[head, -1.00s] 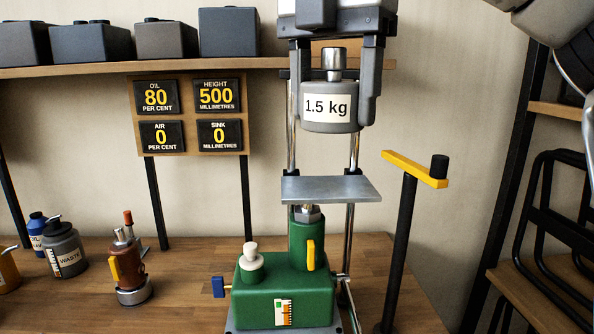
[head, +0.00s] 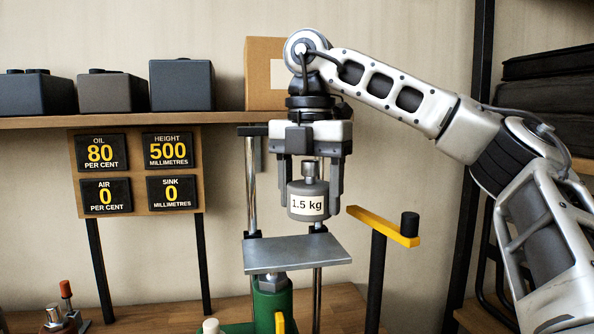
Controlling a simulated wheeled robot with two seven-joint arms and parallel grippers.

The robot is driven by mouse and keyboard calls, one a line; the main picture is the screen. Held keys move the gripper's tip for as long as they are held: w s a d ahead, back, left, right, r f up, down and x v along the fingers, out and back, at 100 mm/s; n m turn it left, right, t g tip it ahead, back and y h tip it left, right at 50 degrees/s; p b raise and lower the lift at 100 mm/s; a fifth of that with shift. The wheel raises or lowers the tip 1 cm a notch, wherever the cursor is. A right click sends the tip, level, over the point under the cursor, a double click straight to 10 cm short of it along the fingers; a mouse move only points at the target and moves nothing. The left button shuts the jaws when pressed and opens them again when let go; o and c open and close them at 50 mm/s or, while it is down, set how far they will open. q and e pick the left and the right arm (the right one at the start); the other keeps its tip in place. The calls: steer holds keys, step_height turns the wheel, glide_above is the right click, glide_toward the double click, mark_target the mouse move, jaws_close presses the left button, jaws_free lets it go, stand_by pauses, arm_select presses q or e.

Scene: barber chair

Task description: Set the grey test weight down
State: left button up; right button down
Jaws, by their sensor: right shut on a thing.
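The grey test weight (head: 308,214), a round block with a knob on top and a "1.5 kg" label, hangs upright in my right gripper (head: 308,203). The gripper points down, with one finger on each side of the weight's body. The flat metal plate (head: 297,256) on the green jack (head: 272,300) is below it. A gap shows between the weight's underside and the plate's back edge; how far the weight is over the plate in depth is hard to tell. My left gripper is not in view.
A yellow bar on a black post (head: 385,227) stands close right of the plate. Chrome rods (head: 251,190) rise behind the plate. The display board (head: 137,208) reads oil 80, height 500, air 0, sink 0. Dark boxes (head: 182,86) and a carton (head: 262,100) sit on the shelf.

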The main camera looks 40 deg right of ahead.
mark_target(314, 247)
steer(key=shift+w+d+f, duration=0.3)
steer(key=shift+d+f, duration=0.25)
steer(key=shift+f, duration=0.2)
steer(key=shift+w+d+f, duration=0.25)
steer(key=shift+d+f, duration=0.3)
steer(key=shift+f, duration=1.6)
steer(key=shift+f, duration=0.1)
steer(key=shift+c, duration=1.9)
jaws_free()
steer(key=shift+f, duration=0.15)
step_height(314, 247, up, 12)
steer(key=shift+r, duration=0.15)
